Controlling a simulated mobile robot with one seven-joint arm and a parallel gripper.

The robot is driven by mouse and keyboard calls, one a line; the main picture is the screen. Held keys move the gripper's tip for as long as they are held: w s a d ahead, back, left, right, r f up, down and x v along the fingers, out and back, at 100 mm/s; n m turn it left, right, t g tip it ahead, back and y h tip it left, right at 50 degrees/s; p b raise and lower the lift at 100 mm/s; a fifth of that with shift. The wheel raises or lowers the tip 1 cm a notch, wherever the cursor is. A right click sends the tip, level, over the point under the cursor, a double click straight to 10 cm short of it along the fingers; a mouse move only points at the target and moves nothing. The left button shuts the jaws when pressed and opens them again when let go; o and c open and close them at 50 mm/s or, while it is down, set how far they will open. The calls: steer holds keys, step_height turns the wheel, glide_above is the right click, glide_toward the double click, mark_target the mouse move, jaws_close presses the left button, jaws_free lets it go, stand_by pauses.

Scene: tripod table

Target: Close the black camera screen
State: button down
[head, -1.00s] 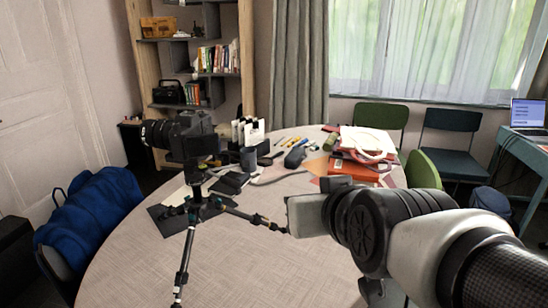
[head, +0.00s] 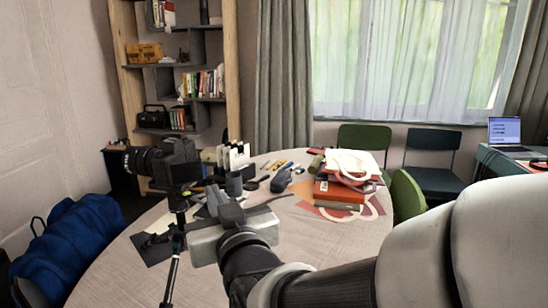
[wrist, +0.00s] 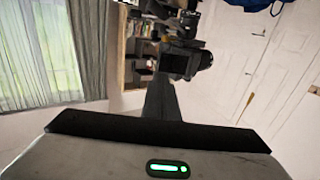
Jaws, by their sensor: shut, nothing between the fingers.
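The black camera (head: 148,160) stands on a tripod (head: 174,245) at the left of the table. Its dark screen panel (head: 187,172) shows at the camera's right side, and seems to stand out from the body. In the wrist view the screen (wrist: 178,64) is a dark rectangle beside the camera body (wrist: 205,58), beyond my fingers. My gripper (head: 214,192) is shut and empty, to the right of and a little below the camera, in front of it. Its dark fingers (wrist: 163,100) point toward the screen in the wrist view, with no clear contact.
The round table (head: 330,245) holds a dark cup (head: 233,184), pens, and a red book stack (head: 338,194). A blue bag (head: 70,245) is at the left. Green chairs (head: 363,141) and a shelf (head: 170,75) stand behind.

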mark_target(201, 171)
steer(key=x, duration=0.8)
steer(key=shift+w+a+f, duration=0.15)
steer(key=shift+w, duration=0.05)
steer(key=shift+w+a, duration=0.25)
steer(key=shift+w, duration=0.3)
